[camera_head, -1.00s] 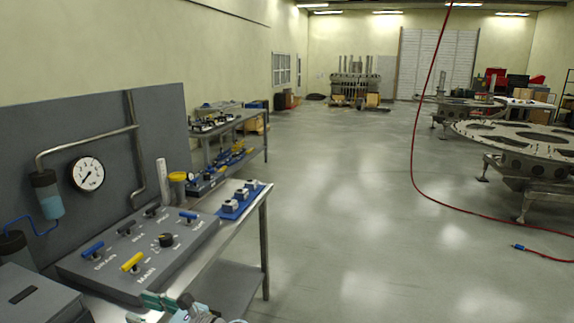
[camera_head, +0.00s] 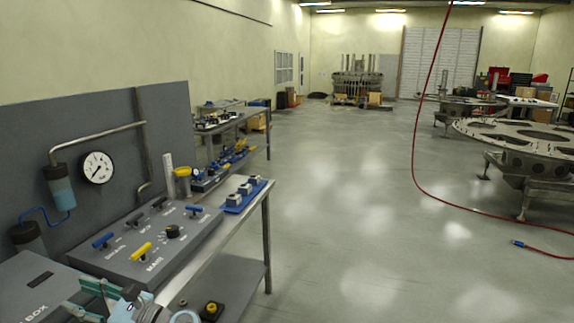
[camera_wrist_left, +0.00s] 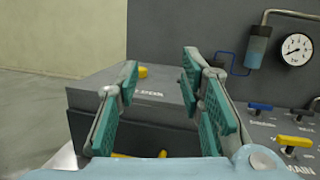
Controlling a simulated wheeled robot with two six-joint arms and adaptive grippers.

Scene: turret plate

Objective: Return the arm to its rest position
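My left gripper (camera_head: 92,300) is at the bottom left of the head view, over the near edge of the grey box (camera_head: 28,292) beside the control panel. In the left wrist view its two teal-padded fingers (camera_wrist_left: 155,100) stand well apart, with nothing held between them. The grey box (camera_wrist_left: 150,112) shows beyond and between the fingers, with a yellow part on its top. I cannot tell whether the fingers touch it. My right gripper is not in view.
The control panel (camera_head: 150,245) with blue, black and yellow handles lies right of the box. Behind it is a grey backboard with a pressure gauge (camera_head: 97,167) and pipes. A blue tray (camera_head: 245,196) sits on the bench. Open floor (camera_head: 370,220) lies right, with a red hose (camera_head: 414,160).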

